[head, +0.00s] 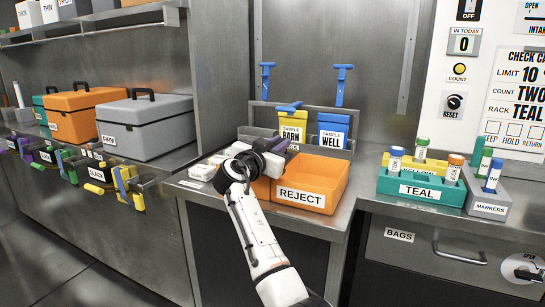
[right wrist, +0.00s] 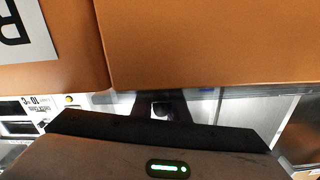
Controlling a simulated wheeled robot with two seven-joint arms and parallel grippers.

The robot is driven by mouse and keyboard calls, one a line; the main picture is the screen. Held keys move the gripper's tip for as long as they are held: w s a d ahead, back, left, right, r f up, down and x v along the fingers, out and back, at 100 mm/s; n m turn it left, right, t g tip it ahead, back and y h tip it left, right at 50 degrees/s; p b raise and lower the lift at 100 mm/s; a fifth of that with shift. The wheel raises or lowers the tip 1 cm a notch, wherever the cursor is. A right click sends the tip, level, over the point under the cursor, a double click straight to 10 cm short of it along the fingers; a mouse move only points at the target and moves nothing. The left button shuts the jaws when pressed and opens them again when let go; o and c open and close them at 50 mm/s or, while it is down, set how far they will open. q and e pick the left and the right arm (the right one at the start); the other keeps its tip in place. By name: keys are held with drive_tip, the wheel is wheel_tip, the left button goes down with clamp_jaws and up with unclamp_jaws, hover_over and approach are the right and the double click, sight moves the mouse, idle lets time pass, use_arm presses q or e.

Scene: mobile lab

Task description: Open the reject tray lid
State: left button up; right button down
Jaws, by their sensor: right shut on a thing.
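The orange reject tray (head: 318,208) stands on the steel bench, with its white REJECT label facing forward. My right gripper (head: 284,146) is at the tray's left rear, over its top, and it is shut on a part of the lid. The gripped part is hidden behind my gripper and wrist. In the right wrist view, orange panels of the tray (right wrist: 210,45) fill the upper half, with part of the label at the left. The fingers there are dark and mostly hidden. I cannot tell how far the lid is raised. My left gripper is not in view.
Yellow BARN (head: 291,127) and blue WELL (head: 332,131) sample holders stand behind the tray. A teal rack (head: 421,190) with vials and a grey marker holder (head: 488,197) stand to the right. Closed orange and grey boxes stand at the left.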

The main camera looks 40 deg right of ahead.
drive_tip(key=shift+d+r, duration=0.1)
drive_tip(key=shift+r, duration=0.05)
drive_tip(key=c, duration=1.8)
unclamp_jaws()
drive_tip(key=shift+o, duration=0.2)
drive_tip(key=v, duration=1)
drive_tip(key=shift+a, duration=0.2)
drive_tip(key=shift+p, duration=0.35)
